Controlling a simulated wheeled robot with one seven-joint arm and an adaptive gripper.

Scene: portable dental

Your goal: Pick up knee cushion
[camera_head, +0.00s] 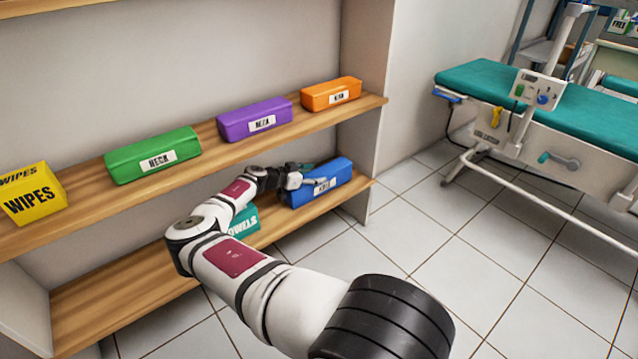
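A blue block-shaped cushion (337,171) lies on the lower shelf at its right end. Its white label starts with what looks like a K, but the rest is too small to read surely. My gripper (297,179) is at the left end of the blue cushion, overlapping it in the picture. I cannot tell whether the fingers touch it or are around it. The fingertips are small and partly lost against the blue, so open or shut is unclear.
The upper shelf (85,205) holds a yellow wipes box (34,193), a green neck cushion (152,155), a purple cushion (254,119) and an orange one (331,94). A teal towels pack (243,222) is partly behind my arm. A treatment bed (480,82) stands right; tiled floor between is clear.

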